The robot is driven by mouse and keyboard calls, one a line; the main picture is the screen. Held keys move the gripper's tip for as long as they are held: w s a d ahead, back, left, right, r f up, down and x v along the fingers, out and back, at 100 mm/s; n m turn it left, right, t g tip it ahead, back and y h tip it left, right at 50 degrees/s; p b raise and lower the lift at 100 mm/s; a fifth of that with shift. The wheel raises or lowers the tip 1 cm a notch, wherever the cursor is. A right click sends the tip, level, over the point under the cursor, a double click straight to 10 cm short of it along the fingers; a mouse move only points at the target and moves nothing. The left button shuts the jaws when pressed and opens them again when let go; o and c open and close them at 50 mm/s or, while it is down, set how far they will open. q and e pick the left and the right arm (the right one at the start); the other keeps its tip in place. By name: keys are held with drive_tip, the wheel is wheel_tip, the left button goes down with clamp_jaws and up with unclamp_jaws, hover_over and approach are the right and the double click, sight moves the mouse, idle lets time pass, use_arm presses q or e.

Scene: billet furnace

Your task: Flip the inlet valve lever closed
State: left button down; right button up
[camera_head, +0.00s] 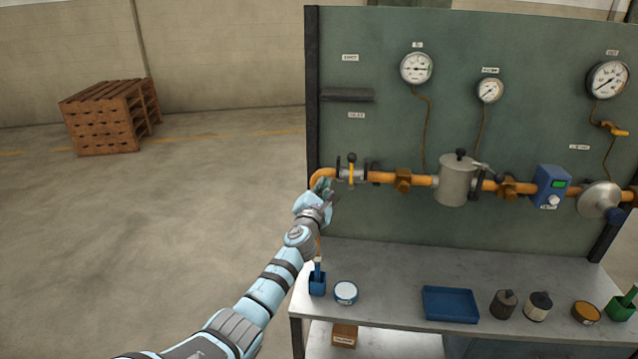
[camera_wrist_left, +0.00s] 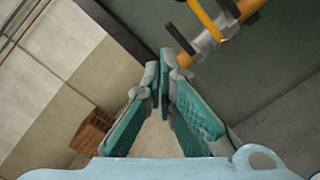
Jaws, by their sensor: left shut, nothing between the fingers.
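The inlet valve (camera_head: 352,174) sits at the left end of the orange pipe on the green panel. Its yellow lever (camera_head: 351,170) appears to stand across the pipe, with a dark knob at the top. A yellow bar, seemingly this lever, also crosses the pipe at the top of the left wrist view (camera_wrist_left: 206,20). My left gripper (camera_head: 324,186) is just left of the valve, by the pipe's bend. Its teal fingers (camera_wrist_left: 161,70) are shut and empty, below and left of the valve in the wrist view. I cannot tell whether they touch the pipe. My right gripper is out of view.
The pipe continues right to a grey cylinder (camera_head: 456,181) and a blue meter (camera_head: 551,185). Gauges (camera_head: 416,68) hang above. The bench (camera_head: 400,262) below holds a blue tray (camera_head: 450,304) and small containers. Open floor lies left, with wooden pallets (camera_head: 103,122) behind.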

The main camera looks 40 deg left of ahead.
use_arm(q)
drive_tip(key=v, duration=0.3)
drive_tip(key=shift+s+d+f, duration=0.1)
drive_tip(key=shift+d+f, duration=0.05)
drive_tip(key=shift+f, duration=0.15)
